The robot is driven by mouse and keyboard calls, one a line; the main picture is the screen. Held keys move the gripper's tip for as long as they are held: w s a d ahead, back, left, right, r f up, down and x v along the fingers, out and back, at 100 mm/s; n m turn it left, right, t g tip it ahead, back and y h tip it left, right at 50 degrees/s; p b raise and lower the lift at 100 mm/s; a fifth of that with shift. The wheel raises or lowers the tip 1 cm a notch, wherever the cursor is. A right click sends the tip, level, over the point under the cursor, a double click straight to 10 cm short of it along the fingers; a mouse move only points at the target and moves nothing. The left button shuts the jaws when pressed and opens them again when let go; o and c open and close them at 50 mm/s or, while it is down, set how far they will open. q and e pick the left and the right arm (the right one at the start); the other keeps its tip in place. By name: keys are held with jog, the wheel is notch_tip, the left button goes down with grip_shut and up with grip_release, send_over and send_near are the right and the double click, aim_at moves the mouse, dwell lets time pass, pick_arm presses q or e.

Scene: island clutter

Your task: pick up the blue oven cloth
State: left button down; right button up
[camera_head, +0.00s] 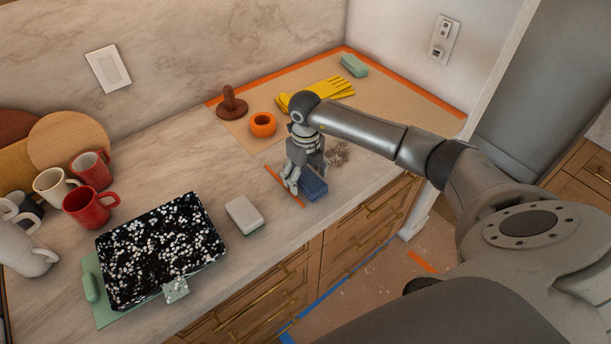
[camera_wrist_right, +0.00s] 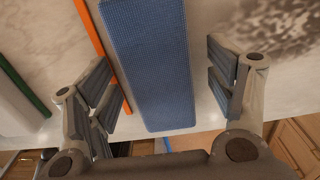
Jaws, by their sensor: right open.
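The blue oven cloth (camera_head: 314,186) lies at the counter's front edge in the head view. In the right wrist view the cloth (camera_wrist_right: 150,62) is a blue textured strip running from the top edge down between the two fingers. My right gripper (camera_head: 303,180) is over the cloth with its fingers pointing down. In the right wrist view my right gripper (camera_wrist_right: 170,90) is open, with one finger on each side of the cloth and gaps visible. My left gripper is not in view.
An orange tape strip (camera_wrist_right: 100,50) runs left of the cloth. A white sponge-like block (camera_head: 244,214), a speckled black tray (camera_head: 160,250) and red mugs (camera_head: 91,207) stand left. An orange ring (camera_head: 262,125), brown plunger-like object (camera_head: 232,103) and yellow gloves (camera_head: 330,90) lie behind.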

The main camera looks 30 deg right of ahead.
jog(key=shift+c, duration=0.4)
jog(key=c, duration=1)
jog(key=shift+r, duration=0.1)
jog(key=shift+r+b, duration=0.55)
jog(key=shift+b, duration=0.15)
jog(key=s+r+b, duration=0.1)
jog(key=r, duration=0.1)
jog(key=s+r+b, duration=0.1)
jog(key=s+r, duration=0.1)
jog(key=r, duration=0.1)
jog(key=s+a+r+b, duration=0.1)
jog(key=s+r, duration=0.1)
jog(key=shift+s+r, duration=0.15)
jog(key=shift+r, duration=0.25)
jog(key=shift+s+a+r+b, duration=0.35)
jog(key=shift+s+r+b, duration=0.25)
jog(key=shift+s, duration=0.8)
jog(key=shift+s+a+r+b, duration=0.4)
jog(key=shift+s+r, duration=0.35)
jog(key=shift+s, duration=0.7)
jog(key=shift+s+a+r+b, duration=0.25)
jog(key=shift+s+r+b, duration=0.35)
jog(key=shift+s, duration=0.8)
